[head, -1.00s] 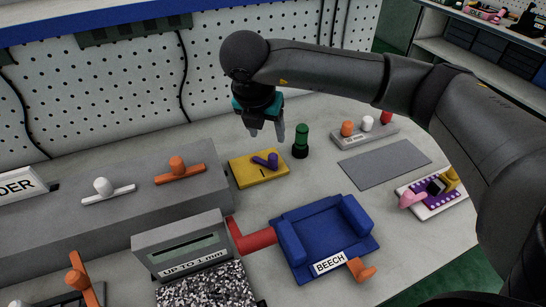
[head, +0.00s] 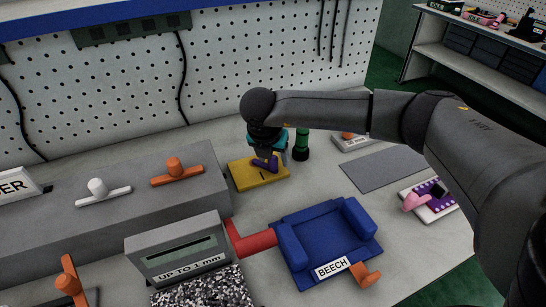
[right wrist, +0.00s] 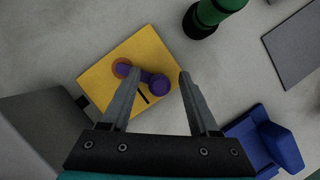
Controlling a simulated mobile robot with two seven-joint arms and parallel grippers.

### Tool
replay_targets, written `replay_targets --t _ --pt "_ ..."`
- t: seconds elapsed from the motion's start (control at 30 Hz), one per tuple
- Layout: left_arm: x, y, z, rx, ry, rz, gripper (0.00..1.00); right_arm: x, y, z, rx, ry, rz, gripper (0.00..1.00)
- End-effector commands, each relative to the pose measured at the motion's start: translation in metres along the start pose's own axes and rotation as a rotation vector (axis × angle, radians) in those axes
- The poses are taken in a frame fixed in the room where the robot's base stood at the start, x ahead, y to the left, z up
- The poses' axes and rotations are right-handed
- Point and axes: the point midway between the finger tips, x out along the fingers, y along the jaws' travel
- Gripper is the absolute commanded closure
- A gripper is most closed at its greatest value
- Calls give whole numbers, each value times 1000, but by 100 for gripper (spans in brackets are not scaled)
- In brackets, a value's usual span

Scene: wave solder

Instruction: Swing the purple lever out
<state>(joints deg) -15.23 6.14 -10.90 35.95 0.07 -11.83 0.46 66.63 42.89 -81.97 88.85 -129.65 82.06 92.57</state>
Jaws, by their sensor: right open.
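The purple lever (right wrist: 158,84) lies on a yellow plate (right wrist: 112,83) with a dark slot line beside it. In the right wrist view an orange ring shows at the lever's left end and a round purple knob at its right end. My right gripper (right wrist: 158,77) is open, with one finger on each side of the lever; I cannot tell whether they touch it. In the head view my right gripper (head: 268,163) is low over the yellow plate (head: 245,178) and partly hides the purple lever (head: 262,165). My left gripper is not in view.
A green post (head: 302,144) stands close right of the plate. A grey box (head: 120,205) with white and orange handles is at the left. A grey mat (head: 385,165) lies right.

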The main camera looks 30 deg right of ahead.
Motion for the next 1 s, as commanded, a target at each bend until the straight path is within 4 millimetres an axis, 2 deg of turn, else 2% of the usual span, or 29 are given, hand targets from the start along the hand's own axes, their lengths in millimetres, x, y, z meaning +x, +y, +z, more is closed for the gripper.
replay_targets --t 0.07,0.57,1.0 --pt "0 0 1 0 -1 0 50 0 0 0 0 0 0 42" --pt "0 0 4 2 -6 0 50 0 0 0 0 1 0 98" --pt "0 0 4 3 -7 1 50 -1 0 0 0 1 0 100"
